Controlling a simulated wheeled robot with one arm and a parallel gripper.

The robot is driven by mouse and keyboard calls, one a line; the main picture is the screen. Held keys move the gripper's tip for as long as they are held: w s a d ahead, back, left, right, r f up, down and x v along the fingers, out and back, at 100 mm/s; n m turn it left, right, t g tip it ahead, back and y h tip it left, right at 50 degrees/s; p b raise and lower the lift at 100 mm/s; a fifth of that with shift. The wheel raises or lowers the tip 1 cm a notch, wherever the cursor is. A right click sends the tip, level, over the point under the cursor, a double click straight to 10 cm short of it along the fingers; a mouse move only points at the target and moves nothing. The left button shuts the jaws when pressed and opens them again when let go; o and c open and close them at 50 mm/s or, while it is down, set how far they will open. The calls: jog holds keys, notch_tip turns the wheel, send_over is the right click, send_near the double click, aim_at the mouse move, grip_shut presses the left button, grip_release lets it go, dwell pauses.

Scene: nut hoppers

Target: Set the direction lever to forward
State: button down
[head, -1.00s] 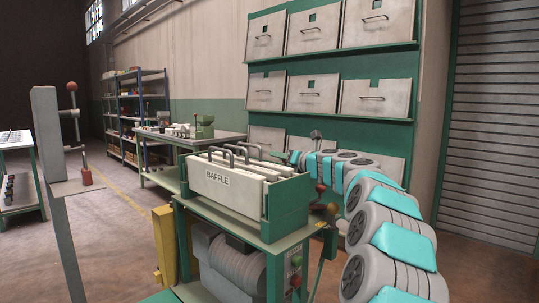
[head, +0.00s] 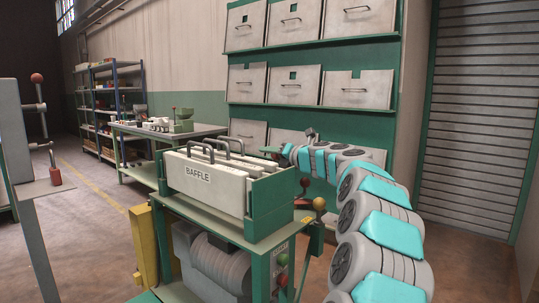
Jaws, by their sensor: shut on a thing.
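Which lever is the direction lever cannot be told, as no direction mark is readable. A dark red ball knob (head: 304,183) and a yellow ball knob (head: 319,203) stand at the right end of the green BAFFLE machine (head: 266,238), in front of my arm. Far left, a grey post (head: 14,150) carries a rod with a red-brown ball (head: 37,78) on top and a red grip (head: 55,176) lower down. My arm rises at the right and bends left behind the baffle box. My gripper's fingers are hidden there, so what they touch cannot be seen.
The box holds white baffles (head: 200,182) with dark handles. Red and green buttons (head: 282,269) sit on the machine's front. Behind are a green rack of hopper doors (head: 298,87), a workbench (head: 150,132) and shelving (head: 116,90). Floor is clear at the left, past the post.

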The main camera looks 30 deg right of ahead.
jog(key=shift+d, duration=0.1)
jog(key=c, duration=0.5)
grip_release()
jog(key=v, duration=0.7)
jog(key=shift+s+d+f, duration=0.1)
jog(key=shift+s, duration=0.3)
